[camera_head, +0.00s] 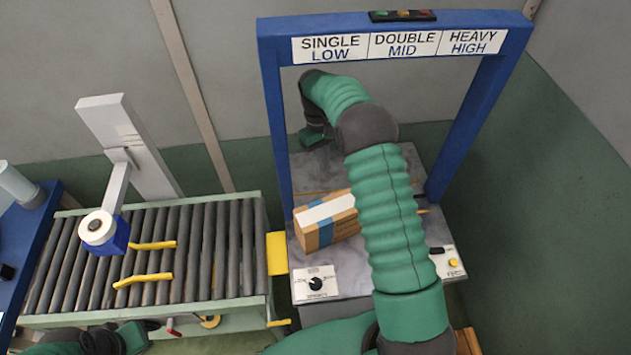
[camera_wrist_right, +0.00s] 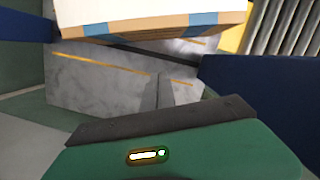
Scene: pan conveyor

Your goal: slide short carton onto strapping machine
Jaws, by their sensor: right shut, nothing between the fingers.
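The short carton (camera_head: 307,241) is brown with a white top and blue bands. It lies on the grey bed of the strapping machine (camera_head: 362,287), on the near side of the blue arch (camera_head: 275,130). My right arm reaches over the bed and through the arch, hiding the carton's right end. My right gripper (camera_head: 313,138) is beyond the carton, shut and empty. In the right wrist view its fingers (camera_wrist_right: 158,92) point toward the carton (camera_wrist_right: 150,30), with a gap of bare bed between. My left gripper (camera_head: 140,332) shows partly at the bottom left; its fingers are unclear.
A roller conveyor (camera_head: 190,278) with two yellow guides (camera_head: 145,280) and a tape dispenser (camera_head: 98,228) stands left of the machine. A yellow plate (camera_head: 277,253) sits between them. A dial panel (camera_head: 316,284) and a button panel (camera_head: 447,262) are at the bed's near edge.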

